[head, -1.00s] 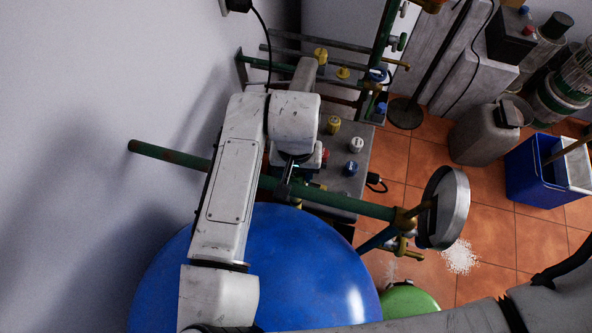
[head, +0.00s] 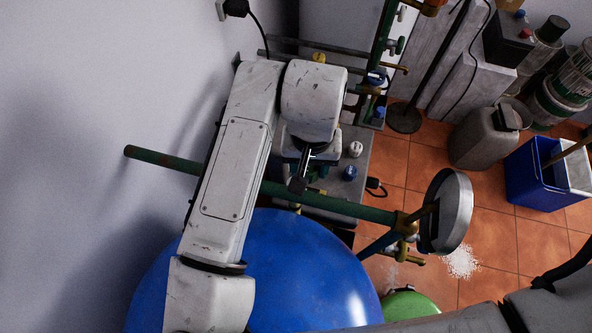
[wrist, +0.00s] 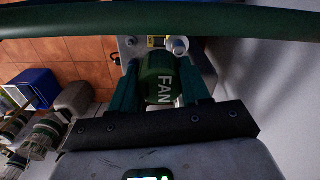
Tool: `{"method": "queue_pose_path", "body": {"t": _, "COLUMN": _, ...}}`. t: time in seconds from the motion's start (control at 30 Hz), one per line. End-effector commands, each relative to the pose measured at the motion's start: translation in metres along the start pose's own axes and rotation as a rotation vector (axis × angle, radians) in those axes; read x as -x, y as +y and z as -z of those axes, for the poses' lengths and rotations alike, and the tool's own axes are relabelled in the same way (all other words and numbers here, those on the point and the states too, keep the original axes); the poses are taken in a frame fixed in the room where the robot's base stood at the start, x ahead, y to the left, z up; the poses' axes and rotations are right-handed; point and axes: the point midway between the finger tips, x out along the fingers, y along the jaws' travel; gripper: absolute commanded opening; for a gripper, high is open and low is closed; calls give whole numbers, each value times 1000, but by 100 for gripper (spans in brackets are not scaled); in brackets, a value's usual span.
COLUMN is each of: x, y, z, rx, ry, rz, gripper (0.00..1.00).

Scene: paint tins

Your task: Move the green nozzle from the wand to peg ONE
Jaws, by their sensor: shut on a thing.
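In the wrist view, my gripper (wrist: 160,72) is shut on the green nozzle (wrist: 160,86), a dark green cylinder with white letters "FAN". The two dark green fingers press on either side of it. In the head view, my arm covers most of the gripper, and the nozzle cannot be made out. The gripper is over the grey bench (head: 358,135). A white cap-like piece (head: 355,149) and a blue one (head: 350,173) stand on the bench to its right. A yellow label (wrist: 157,41) shows just past the nozzle. I cannot make out the wand or peg ONE.
Pipes and valves (head: 380,75) rise behind. A grey jerrycan (head: 484,138) and blue box (head: 530,175) stand right.

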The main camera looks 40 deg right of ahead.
Motion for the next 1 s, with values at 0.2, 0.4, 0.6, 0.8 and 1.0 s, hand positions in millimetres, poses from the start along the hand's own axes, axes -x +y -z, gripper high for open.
{"method": "queue_pose_path", "body": {"t": 0.2, "x": 32, "y": 41, "z": -7, "rx": -9, "ry": 3, "rz": -1, "gripper": 17}}
{"method": "queue_pose_path", "body": {"t": 0.4, "x": 50, "y": 78, "z": -14, "rx": -7, "ry": 3, "rz": -1, "gripper": 17}}
{"method": "queue_pose_path", "body": {"t": 0.6, "x": 62, "y": 100, "z": -19, "rx": -5, "ry": 0, "rz": 2, "gripper": 17}}
{"method": "queue_pose_path", "body": {"t": 0.8, "x": 65, "y": 108, "z": -21, "rx": -1, "ry": -1, "rz": 2, "gripper": 17}}
{"method": "queue_pose_path", "body": {"t": 1.0, "x": 66, "y": 110, "z": -22, "rx": 1, "ry": -1, "rz": 1, "gripper": 17}}
